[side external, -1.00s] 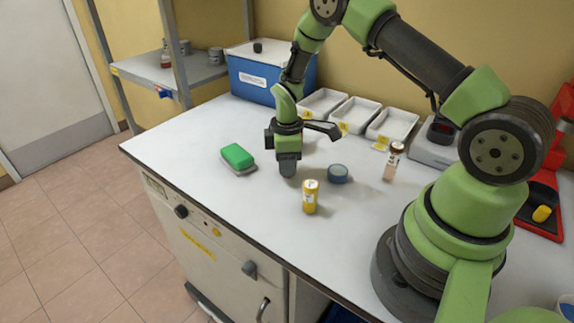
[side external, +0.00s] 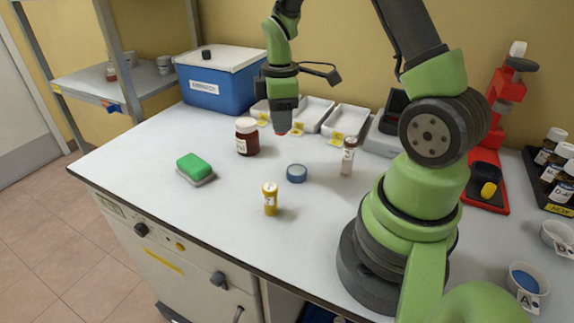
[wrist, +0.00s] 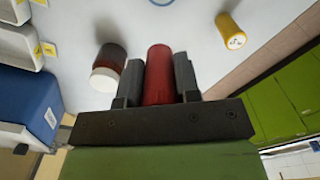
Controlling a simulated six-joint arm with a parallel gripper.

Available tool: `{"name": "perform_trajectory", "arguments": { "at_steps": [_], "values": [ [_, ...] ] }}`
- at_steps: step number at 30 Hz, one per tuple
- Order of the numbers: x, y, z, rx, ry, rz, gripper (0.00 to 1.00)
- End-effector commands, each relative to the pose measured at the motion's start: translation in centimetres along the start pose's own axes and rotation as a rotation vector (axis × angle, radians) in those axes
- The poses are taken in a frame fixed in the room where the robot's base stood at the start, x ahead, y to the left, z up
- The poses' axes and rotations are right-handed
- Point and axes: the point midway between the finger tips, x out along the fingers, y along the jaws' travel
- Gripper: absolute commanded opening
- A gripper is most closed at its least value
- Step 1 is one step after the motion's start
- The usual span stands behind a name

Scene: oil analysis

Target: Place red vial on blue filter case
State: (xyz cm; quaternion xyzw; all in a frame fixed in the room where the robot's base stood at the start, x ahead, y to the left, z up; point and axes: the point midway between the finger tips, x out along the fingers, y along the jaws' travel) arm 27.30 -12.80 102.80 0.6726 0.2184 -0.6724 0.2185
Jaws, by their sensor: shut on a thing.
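My gripper (side external: 282,118) is shut on the red vial, raised above the bench toward the back. In the wrist view, the vial (wrist: 159,75) lies between both fingers of my gripper (wrist: 160,85). In the side view, only a small red end of it (side external: 283,131) shows below the fingers. The blue filter case, a small round disc (side external: 297,173), lies flat on the bench, nearer the camera than my gripper and apart from it. Only a blue edge, probably of this case, (wrist: 161,2) shows at the top of the wrist view.
A brown jar with a white lid (side external: 247,137) stands left of my gripper. A yellow vial (side external: 270,199), a green sponge (side external: 194,167) and a white-labelled vial (side external: 348,156) stand around the case. White trays (side external: 346,122) and a blue cooler (side external: 219,83) are behind.

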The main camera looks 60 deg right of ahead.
Motion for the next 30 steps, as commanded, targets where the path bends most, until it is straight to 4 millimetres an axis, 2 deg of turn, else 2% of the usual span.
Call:
{"name": "perform_trajectory", "arguments": {
  "at_steps": [1, 3, 6, 12, 17, 24, 30],
  "values": [
    [-0.3, -0.3, 1.3, 0.020, 0.001, 0.000, 0.08],
    [-0.5, -0.6, 2.5, 0.032, 0.001, 0.000, 0.08],
    [0.3, -1.0, 3.4, 0.039, -0.001, -0.004, 0.08],
    [4.1, -1.1, 3.5, 0.039, -0.002, -0.006, 0.08],
    [5.6, -1.0, 3.4, 0.039, -0.001, -0.003, 0.08],
    [8.9, -1.0, 3.4, 0.039, -0.001, -0.004, 0.08],
    [9.4, -0.9, 3.4, 0.039, 0.001, 0.001, 0.08]
  ]
}}
